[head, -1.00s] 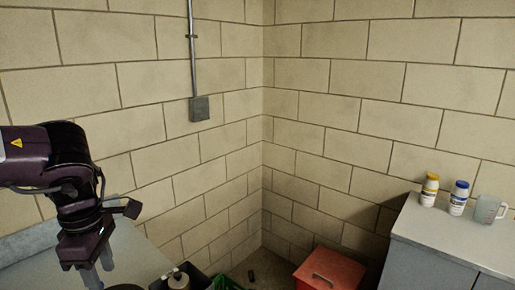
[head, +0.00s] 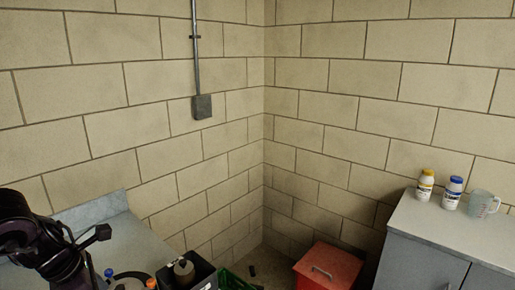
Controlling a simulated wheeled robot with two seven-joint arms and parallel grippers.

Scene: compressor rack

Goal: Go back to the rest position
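My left arm comes in at the lower left of the head view, dark and low over a grey counter (head: 128,243). Its gripper end is cut off by the bottom edge of the picture, so its fingers cannot be seen. My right arm and gripper do not show.
A grey cabinet (head: 415,262) at right bears a yellow-capped bottle (head: 425,187), a blue-capped bottle (head: 452,194) and a clear measuring jug (head: 483,204). A red box (head: 328,268) stands in the corner. A black bin (head: 203,273) and a green crate (head: 232,280) are at bottom centre.

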